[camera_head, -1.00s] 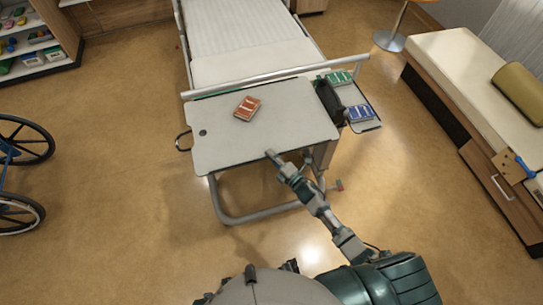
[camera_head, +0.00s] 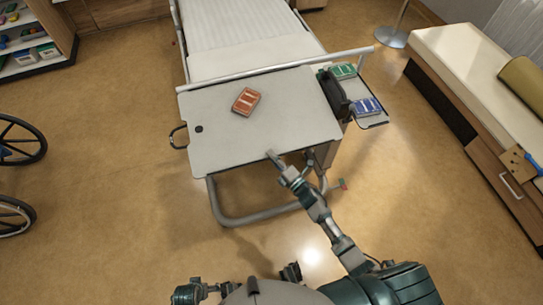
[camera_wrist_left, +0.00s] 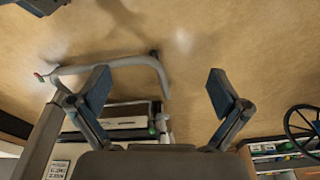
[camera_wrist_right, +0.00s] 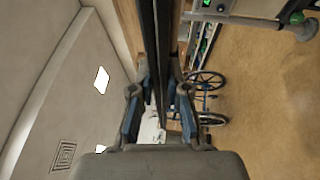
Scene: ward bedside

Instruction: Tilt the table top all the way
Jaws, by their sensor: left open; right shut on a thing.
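The pale grey table top (camera_head: 225,145) is a rounded rectangle on an overbed table across the foot of the bed. It is tilted, its far edge above its near edge. My right gripper (camera_head: 273,156) is shut on the near edge, right of its middle. In the right wrist view the right gripper (camera_wrist_right: 160,95) has the top edge-on, as a dark strip (camera_wrist_right: 156,45) between its fingers. A red pack (camera_head: 246,101) lies on the top. My left gripper (camera_wrist_left: 160,88) is open and empty in the left wrist view, with the tube base (camera_wrist_left: 120,62) beyond it.
A side tray (camera_head: 379,121) at the right carries a green pack (camera_head: 343,71) and a blue pack (camera_head: 361,108). The bed (camera_head: 245,40) stands behind. A wheelchair (camera_head: 15,145) is at the left and a couch (camera_head: 470,70) at the right. The floor in front is clear.

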